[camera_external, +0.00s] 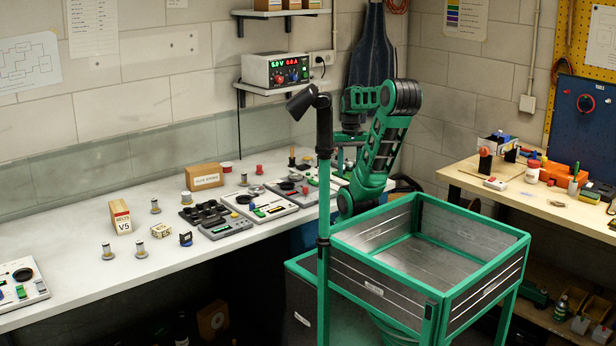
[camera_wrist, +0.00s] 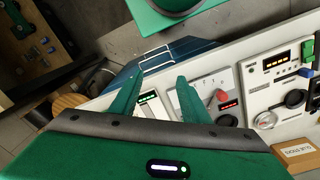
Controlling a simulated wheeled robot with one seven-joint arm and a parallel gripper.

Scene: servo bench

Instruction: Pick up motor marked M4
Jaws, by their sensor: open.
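Several small silver motor-like cylinders on round bases stand upright on the white bench in the external view: one at the front (camera_external: 107,251), one beside it (camera_external: 141,249), one farther back (camera_external: 156,206) and one near the black tray (camera_external: 186,198). A small dark block (camera_external: 186,239) sits right of the front pair. Marks on them are too small to read, so I cannot tell which is M4. My gripper (camera_wrist: 160,82) is open and empty above the instrument panels at the bench's far right end, well away from these cylinders. None of them shows clearly in the wrist view.
Small boxes (camera_external: 120,216) and a brown carton (camera_external: 204,177) stand among the parts. Black trays and panels (camera_external: 260,203) fill the bench's right half. A power supply (camera_external: 274,70) sits on a shelf above.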

